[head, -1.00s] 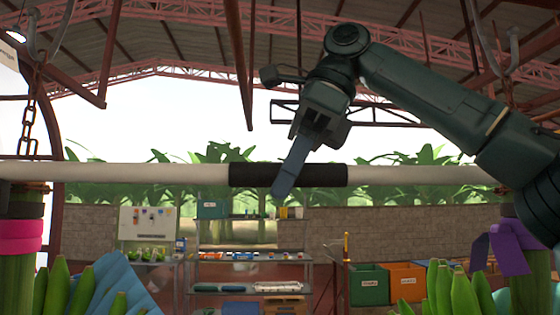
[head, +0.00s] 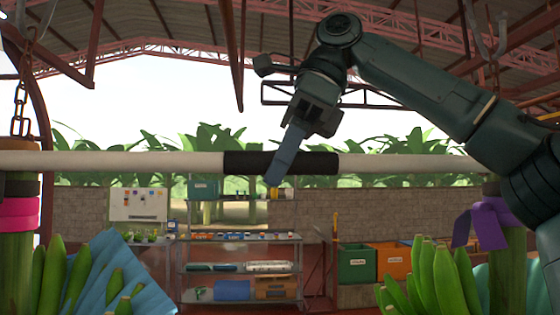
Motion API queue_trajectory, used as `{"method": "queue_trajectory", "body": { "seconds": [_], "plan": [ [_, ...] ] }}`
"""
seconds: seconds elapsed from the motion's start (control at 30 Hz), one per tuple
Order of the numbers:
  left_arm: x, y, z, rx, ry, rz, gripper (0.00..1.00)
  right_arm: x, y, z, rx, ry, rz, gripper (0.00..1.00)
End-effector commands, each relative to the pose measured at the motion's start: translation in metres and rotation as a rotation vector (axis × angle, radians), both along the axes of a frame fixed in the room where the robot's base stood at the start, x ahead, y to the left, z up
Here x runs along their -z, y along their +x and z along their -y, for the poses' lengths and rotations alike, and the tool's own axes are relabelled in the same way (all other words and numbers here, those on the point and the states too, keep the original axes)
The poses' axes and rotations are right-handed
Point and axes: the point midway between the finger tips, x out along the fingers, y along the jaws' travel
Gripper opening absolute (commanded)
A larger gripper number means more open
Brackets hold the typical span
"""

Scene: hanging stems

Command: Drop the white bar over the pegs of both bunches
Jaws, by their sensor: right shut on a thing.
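The long white bar (head: 130,163) runs level across the head view, with a black sleeve at its middle. My right gripper (head: 281,168) is shut on the sleeve from above. The left bunch (head: 75,275) has green fruit, a blue sheet and a pink band on its stem. The bar's left part crosses at the top of that stem. The right bunch (head: 435,275) has a purple ribbon (head: 483,223) on its stem. The bar's right end is near that stem's top, partly beside my arm. I cannot make out the pegs. My left gripper is not in view.
A chain (head: 19,105) hangs above the left stem and a metal hook (head: 487,38) hangs at the upper right. Shelves (head: 240,237), a green crate (head: 357,263) and an orange crate (head: 393,260) stand far behind. The space between the bunches is clear.

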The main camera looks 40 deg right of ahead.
Motion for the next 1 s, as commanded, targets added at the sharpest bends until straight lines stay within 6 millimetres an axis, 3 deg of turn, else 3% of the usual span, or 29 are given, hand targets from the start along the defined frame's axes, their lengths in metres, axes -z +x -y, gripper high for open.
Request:
{"method": "queue_trajectory", "body": {
  "seconds": [0.5, 0.53, 0.8, 1.0],
  "plan": [
    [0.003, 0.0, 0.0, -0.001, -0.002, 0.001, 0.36, 0.01, 0.0, 0.0, -0.001, 0.002, 0.002, 0.0],
    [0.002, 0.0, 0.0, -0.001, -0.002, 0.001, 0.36, 0.009, 0.0, 0.0, 0.0, 0.002, 0.003, 0.3],
    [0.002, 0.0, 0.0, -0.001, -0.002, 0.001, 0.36, 0.009, 0.0, 0.0, 0.0, 0.002, 0.001, 0.52],
    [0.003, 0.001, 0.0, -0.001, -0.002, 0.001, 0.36, 0.011, 0.0, 0.0, 0.0, 0.0, -0.002, 0.54]
  ]
}}
